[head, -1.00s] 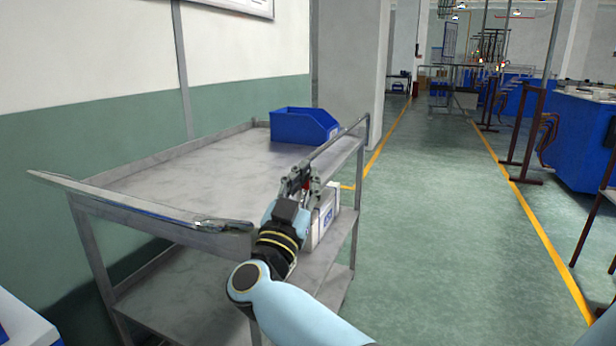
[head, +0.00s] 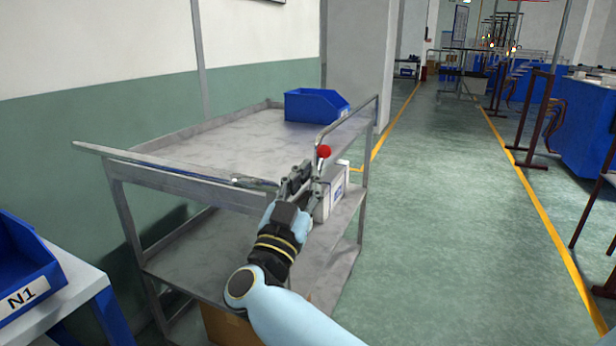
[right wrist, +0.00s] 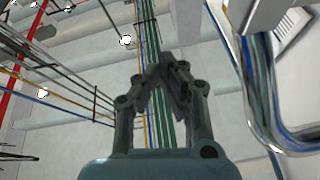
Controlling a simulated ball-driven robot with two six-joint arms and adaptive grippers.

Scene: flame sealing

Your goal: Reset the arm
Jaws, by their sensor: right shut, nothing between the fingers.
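My right gripper (head: 297,180) is raised in front of the grey metal cart (head: 190,155), at its near right corner in the head view. Its fingers are shut with nothing between them. In the right wrist view the closed fingers (right wrist: 165,75) point up toward the ceiling, with a bent metal bar (right wrist: 262,110) to their right. My left gripper is not in view.
A blue bin (head: 312,106) sits on the cart's top shelf. A white box (head: 328,200) is on the lower shelf behind my gripper. A blue N1 bin (head: 25,270) stands on a white table at lower left.

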